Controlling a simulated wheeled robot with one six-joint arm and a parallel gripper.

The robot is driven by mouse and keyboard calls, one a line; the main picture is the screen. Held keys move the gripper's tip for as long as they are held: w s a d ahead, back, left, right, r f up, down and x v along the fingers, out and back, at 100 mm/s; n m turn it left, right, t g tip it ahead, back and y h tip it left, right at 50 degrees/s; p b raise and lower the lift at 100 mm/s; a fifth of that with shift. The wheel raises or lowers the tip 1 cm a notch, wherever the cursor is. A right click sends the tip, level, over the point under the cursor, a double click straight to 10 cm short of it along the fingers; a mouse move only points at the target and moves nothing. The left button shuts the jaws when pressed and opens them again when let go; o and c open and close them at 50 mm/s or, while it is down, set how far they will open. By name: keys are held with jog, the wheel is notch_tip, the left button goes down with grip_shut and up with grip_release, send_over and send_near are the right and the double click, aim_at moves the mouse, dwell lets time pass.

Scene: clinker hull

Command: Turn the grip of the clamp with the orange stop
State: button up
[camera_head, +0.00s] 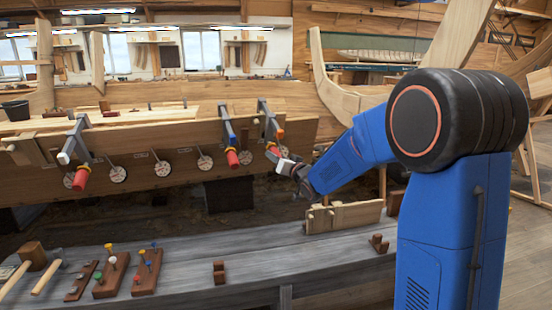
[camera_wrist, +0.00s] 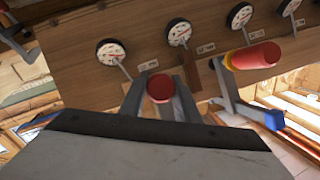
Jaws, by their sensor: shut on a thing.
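The clamp with the orange stop (camera_head: 280,134) is the rightmost one on the plank edge in the head view, its grey bar (camera_head: 266,114) reaching down the plank's face. Its red grip (camera_head: 273,151) points down towards my gripper (camera_head: 283,164). In the wrist view the round end of the red grip (camera_wrist: 160,88) sits between the two grey fingers of my gripper (camera_wrist: 160,100), which are shut on it. The orange stop is hidden in the wrist view.
A clamp with a blue stop (camera_head: 232,139) and red grip hangs close to the left; its red grip (camera_wrist: 256,56) is at upper right in the wrist view. Another clamp (camera_head: 78,150) hangs further left. Round dials (camera_head: 205,162) line the plank. A grey bench (camera_head: 190,255) below holds wooden blocks.

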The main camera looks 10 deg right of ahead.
jog(key=shift+m+y, duration=0.3)
dwell(0.4)
jog(key=o, duration=1)
jog(key=shift+o, duration=0.2)
jog(key=shift+s, duration=0.1)
jog(key=v, duration=1.7)
jog(key=shift+s+d+f, duration=0.1)
jog(key=shift+d, duration=0.05)
